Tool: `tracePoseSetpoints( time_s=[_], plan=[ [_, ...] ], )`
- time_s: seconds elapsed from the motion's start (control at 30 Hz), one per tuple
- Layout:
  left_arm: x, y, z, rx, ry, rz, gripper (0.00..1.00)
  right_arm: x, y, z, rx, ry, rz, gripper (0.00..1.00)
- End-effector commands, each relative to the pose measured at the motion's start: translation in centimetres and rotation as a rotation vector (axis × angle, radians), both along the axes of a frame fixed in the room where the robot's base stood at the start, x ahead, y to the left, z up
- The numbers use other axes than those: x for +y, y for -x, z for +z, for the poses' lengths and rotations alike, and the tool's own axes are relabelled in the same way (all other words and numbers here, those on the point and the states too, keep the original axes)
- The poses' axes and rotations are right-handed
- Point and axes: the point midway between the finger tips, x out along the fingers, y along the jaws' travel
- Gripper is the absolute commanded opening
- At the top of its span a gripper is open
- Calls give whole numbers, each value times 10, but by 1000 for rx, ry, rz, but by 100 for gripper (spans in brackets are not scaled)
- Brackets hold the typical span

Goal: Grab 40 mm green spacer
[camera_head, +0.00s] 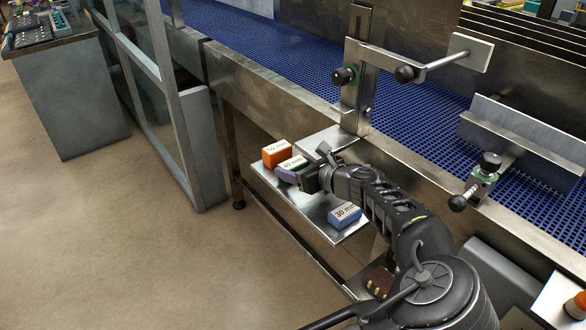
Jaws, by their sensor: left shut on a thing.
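The 40 mm green spacer (293,163) is on a small metal shelf (273,183) beside the conveyor. Its pale labelled top and a bit of green show; the rest is hidden by my gripper. My left gripper (291,172) reaches in over the shelf and is shut on this spacer, with a lavender fingertip on its near side. Whether the spacer still touches the shelf cannot be told. My right gripper is not in view.
An orange 50 mm block (276,153) stands close behind the green spacer. A blue 30 mm block (344,216) is on the shelf nearer me. A steel bracket post (356,90) rises beside the blue conveyor belt (270,50). Open floor lies left.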

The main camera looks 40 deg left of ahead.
Motion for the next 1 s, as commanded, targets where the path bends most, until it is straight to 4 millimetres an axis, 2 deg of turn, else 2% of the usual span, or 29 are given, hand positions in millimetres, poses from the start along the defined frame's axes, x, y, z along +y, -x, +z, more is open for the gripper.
tracePoseSetpoints(
  time_s=[0.03,0.5,0.77,1.0],
  plan=[
    [0,0,0,0,0,0,59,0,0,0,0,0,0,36],
    [0,0,0,0,-1,0,23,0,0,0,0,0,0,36],
    [0,0,1,0,0,0,23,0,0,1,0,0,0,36],
    [0,0,10,0,0,0,23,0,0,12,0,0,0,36]
  ],
)
